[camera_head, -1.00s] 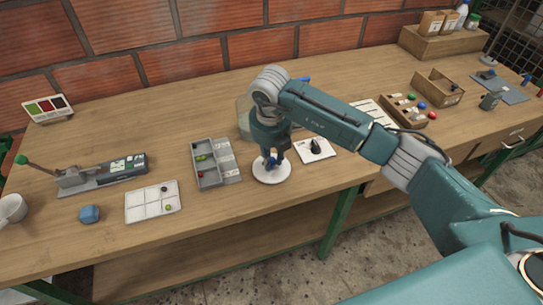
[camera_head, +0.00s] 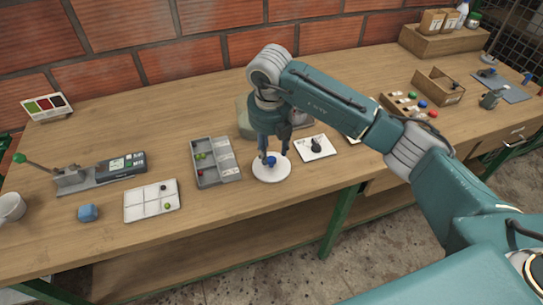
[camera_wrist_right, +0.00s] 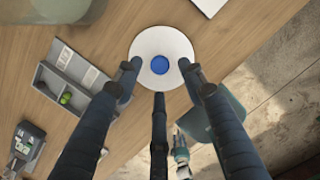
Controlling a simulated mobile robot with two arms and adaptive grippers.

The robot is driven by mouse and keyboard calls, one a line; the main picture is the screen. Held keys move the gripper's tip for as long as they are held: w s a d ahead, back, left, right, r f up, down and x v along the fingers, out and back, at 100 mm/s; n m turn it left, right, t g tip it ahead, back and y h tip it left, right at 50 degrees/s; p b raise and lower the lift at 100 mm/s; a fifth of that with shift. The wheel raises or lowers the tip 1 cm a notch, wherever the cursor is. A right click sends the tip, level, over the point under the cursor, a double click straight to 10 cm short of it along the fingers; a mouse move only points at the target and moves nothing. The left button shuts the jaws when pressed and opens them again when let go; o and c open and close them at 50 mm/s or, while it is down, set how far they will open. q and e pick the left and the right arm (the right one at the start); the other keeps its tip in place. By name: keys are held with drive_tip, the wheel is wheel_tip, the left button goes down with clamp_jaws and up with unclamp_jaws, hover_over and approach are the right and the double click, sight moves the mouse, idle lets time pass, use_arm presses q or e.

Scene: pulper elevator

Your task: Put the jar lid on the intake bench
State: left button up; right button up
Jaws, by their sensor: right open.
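A white round lid with a blue knob (camera_head: 271,173) lies flat on the wooden bench (camera_head: 330,182), near its front edge. I take it for the jar lid. In the right wrist view the lid (camera_wrist_right: 148,47) shows whole below the gripper, its blue knob in the middle. My right gripper (camera_head: 273,152) points down just above the lid, its fingers open and spread around the knob. Whether a fingertip touches the lid I cannot tell.
A grey divided tray (camera_head: 233,172) stands left of the lid. A white card with a dark object (camera_head: 325,152) lies to its right. A greenish jar-like object (camera_head: 244,122) is partly hidden behind my arm.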

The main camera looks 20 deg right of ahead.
wheel_tip(320, 180, up, 8)
drive_tip(key=s+b, duration=0.1)
drive_tip(key=shift+a, duration=0.2)
